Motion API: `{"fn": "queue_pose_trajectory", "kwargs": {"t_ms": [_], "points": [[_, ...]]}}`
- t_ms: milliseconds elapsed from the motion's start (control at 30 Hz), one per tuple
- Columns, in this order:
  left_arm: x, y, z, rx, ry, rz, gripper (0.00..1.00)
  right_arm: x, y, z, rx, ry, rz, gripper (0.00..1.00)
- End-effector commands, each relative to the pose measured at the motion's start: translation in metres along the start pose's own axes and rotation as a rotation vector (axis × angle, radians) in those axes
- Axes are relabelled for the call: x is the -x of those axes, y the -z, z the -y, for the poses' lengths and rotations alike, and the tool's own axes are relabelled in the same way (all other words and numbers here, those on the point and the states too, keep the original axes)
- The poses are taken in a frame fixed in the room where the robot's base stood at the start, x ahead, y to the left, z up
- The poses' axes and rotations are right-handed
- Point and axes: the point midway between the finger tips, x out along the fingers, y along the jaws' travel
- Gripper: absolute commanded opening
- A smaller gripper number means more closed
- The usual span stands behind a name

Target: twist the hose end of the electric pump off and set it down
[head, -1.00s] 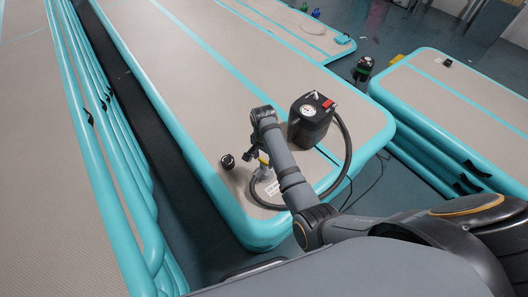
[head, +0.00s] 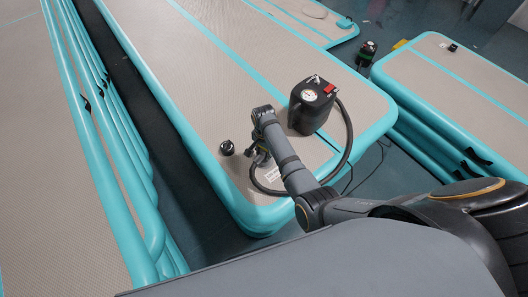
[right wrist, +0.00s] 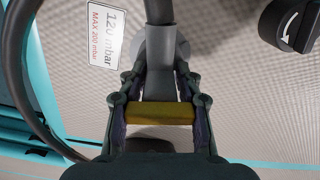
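The electric pump (head: 314,106) is a black box with a round gauge and a red switch, standing on the beige and teal inflatable track (head: 200,90). Its black hose (head: 349,150) loops round to the track's near corner. In the right wrist view the grey hose end (right wrist: 160,50) lies between my right fingertips (right wrist: 158,76), which appear to touch both its sides. A yellow bar (right wrist: 160,112) crosses between the fingers. In the head view my right gripper (head: 258,155) is low over the track and mostly hides the hose end. My left gripper is not in view.
A black round valve cap (head: 227,148) lies left of the gripper, also showing in the right wrist view (right wrist: 290,24). A printed pressure label (right wrist: 104,32) is beside the hose end. Stacked tracks (head: 110,150) stand at left, another track (head: 460,85) at right.

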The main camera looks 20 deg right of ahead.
Motion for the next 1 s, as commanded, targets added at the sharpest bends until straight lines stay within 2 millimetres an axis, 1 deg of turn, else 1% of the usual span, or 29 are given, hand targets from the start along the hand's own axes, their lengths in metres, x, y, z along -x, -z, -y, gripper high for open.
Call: {"fn": "queue_pose_trajectory", "kwargs": {"t_ms": [33,100,233,333,600,800,1000], "points": [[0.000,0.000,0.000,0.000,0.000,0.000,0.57,0.000,0.000,0.000,0.000,-0.001,0.000,0.09],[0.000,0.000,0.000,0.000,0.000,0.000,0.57,-0.001,0.000,-0.001,0.000,-0.001,0.001,0.00],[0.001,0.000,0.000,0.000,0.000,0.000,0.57,0.000,0.000,-0.001,0.003,-0.002,0.001,0.00],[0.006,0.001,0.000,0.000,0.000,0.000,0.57,0.002,0.000,-0.001,0.046,-0.002,0.001,0.00],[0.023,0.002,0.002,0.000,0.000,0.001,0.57,0.003,0.000,0.000,0.279,-0.002,0.001,0.00],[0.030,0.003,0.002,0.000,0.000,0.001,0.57,0.001,0.000,0.000,0.433,-0.002,0.001,0.00],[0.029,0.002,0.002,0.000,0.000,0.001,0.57,-0.001,0.000,0.001,0.457,-0.001,0.001,0.00]]}}
